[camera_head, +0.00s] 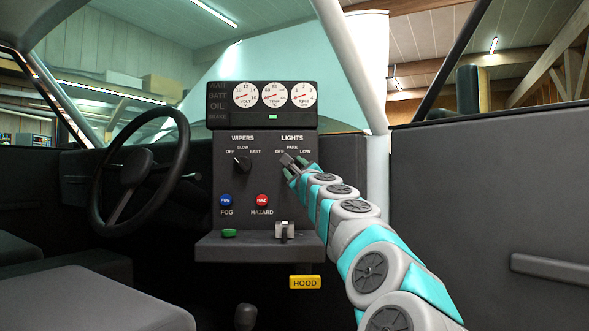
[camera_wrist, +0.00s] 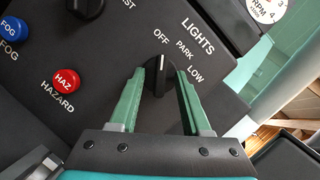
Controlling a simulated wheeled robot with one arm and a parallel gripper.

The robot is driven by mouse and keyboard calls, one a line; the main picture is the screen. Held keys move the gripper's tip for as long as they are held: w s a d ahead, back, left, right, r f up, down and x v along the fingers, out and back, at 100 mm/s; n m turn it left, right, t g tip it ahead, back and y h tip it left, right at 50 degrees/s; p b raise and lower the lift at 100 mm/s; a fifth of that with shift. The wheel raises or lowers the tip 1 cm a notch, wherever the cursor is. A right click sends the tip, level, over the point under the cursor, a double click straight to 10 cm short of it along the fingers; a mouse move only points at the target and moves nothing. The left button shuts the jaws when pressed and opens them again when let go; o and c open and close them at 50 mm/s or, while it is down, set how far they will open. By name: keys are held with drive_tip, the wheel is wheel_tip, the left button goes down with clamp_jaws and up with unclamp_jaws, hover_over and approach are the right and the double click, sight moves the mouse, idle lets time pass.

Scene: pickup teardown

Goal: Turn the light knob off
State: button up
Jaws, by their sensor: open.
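The black light knob (camera_wrist: 159,80) sits on the dark dash panel under the LIGHTS label, with OFF, PARK and LOW around it. In the wrist view its white pointer line points up at the OFF label. My gripper (camera_wrist: 161,73) is open, with one green finger on each side of the knob. The right finger looks very close to it; I cannot tell if either finger touches. In the head view my gripper (camera_head: 291,161) is at the panel's upper right and mostly hides the knob.
The wiper knob (camera_head: 242,164) is to the left. Below are the blue FOG button (camera_head: 226,198) and red HAZARD button (camera_head: 262,200). Gauges (camera_head: 262,96) sit above, a ledge (camera_head: 212,246) below, and the steering wheel (camera_head: 136,172) left. A pale pillar (camera_head: 378,175) stands right of the panel.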

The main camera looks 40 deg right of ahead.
drive_tip(key=shift+s, duration=0.1)
drive_tip(key=b+v, duration=0.2)
drive_tip(key=v, duration=0.5)
drive_tip(key=shift+s+a, duration=0.2)
drive_tip(key=shift+s+f, duration=0.1)
idle(0.5)
